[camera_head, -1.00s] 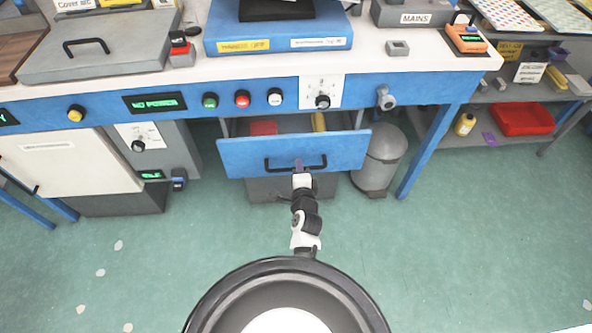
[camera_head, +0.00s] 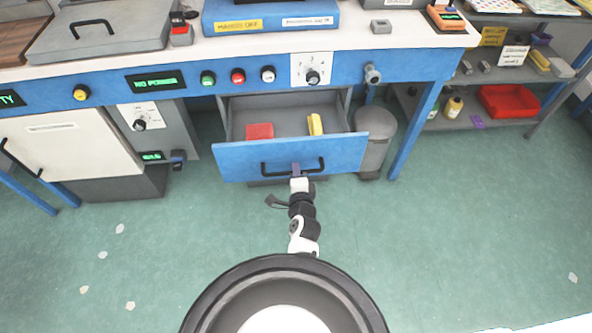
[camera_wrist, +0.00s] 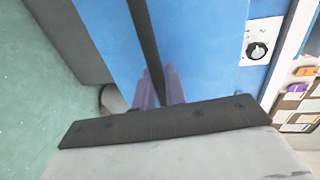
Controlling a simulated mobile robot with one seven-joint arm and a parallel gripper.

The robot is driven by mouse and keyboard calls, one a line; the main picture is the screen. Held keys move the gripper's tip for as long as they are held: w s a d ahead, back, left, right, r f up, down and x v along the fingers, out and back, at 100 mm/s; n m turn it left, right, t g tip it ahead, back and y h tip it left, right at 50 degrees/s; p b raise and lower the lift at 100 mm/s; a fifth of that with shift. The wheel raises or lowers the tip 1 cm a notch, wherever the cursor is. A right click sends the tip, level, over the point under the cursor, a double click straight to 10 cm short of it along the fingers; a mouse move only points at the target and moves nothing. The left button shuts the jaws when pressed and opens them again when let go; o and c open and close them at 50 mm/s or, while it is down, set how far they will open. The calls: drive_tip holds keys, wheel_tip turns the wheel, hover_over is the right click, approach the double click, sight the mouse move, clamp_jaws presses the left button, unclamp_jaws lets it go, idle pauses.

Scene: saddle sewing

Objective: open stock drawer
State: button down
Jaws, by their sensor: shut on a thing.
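The stock drawer (camera_head: 235,161) has a blue front with a black bar handle (camera_head: 268,170) and stands pulled out under the blue workbench. Inside its grey tray lie a red block (camera_head: 260,131) and a yellow item (camera_head: 315,125). My gripper (camera_head: 296,168) is at the middle of the drawer front, shut on the handle. In the wrist view, the purple fingers (camera_wrist: 160,87) close around the dark handle bar (camera_wrist: 146,40) in front of the blue drawer face (camera_wrist: 195,40). The fingertips are partly hidden at the handle.
A grey bin (camera_head: 374,145) stands just right of the drawer. A cream cabinet door (camera_head: 65,155) and a grey unit with a dial (camera_head: 140,124) are to the left. A shelf with a red tray (camera_head: 509,101) is at the right. The green floor (camera_head: 430,240) is clear.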

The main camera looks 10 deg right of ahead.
idle(0.3)
drive_tip(key=c, duration=1.6)
unclamp_jaws()
drive_tip(key=shift+o, duration=0.2)
drive_tip(key=shift+s, duration=0.15)
